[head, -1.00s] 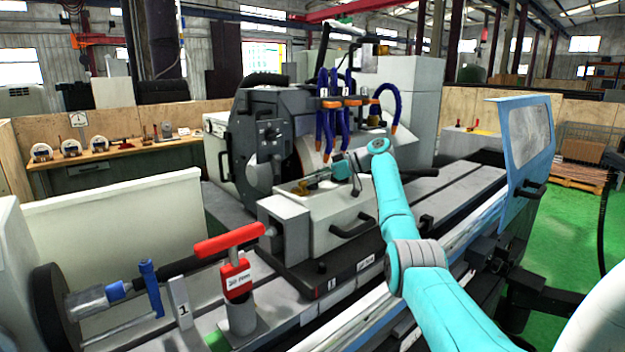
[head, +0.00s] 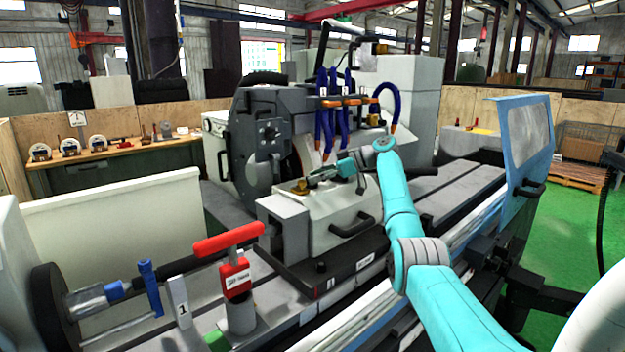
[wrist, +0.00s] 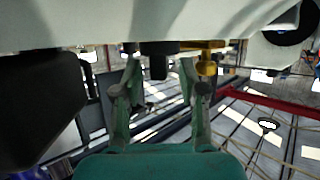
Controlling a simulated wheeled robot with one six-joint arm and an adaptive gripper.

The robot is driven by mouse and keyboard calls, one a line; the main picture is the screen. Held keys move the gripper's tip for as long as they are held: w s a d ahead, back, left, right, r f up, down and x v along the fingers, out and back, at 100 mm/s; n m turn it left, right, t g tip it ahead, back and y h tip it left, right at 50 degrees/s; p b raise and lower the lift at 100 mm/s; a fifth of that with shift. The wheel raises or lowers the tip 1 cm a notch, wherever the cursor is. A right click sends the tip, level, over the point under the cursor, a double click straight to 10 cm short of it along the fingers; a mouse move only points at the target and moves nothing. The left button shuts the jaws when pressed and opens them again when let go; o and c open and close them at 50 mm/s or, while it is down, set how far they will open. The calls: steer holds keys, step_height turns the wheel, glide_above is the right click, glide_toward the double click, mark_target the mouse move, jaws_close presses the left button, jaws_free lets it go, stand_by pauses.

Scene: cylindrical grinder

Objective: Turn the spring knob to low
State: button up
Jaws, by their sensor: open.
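My gripper (head: 318,177) is over the top of the white headstock box (head: 345,215) on the machine table. In the wrist view, which looks upside down, its two fingers (wrist: 160,92) stand apart. A short dark knob (wrist: 158,62) projects from the pale housing between the fingertips, with gaps visible on both sides. A brass fitting (wrist: 207,62) sits beside it, close to the right finger. I cannot tell for certain which is the spring knob. No low marking is readable. In the head view the knobs are small and partly hidden by the gripper.
Blue coolant hoses (head: 322,115) with orange nozzles hang just behind the gripper. The dark grinding wheel guard (head: 265,130) stands behind the box. A red T-handle (head: 229,240) is in front, and the blue door (head: 528,140) is at the right.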

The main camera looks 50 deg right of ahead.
steer(key=v, duration=0.5)
steer(key=shift+s+d, duration=0.15)
steer(key=shift+s, duration=0.15)
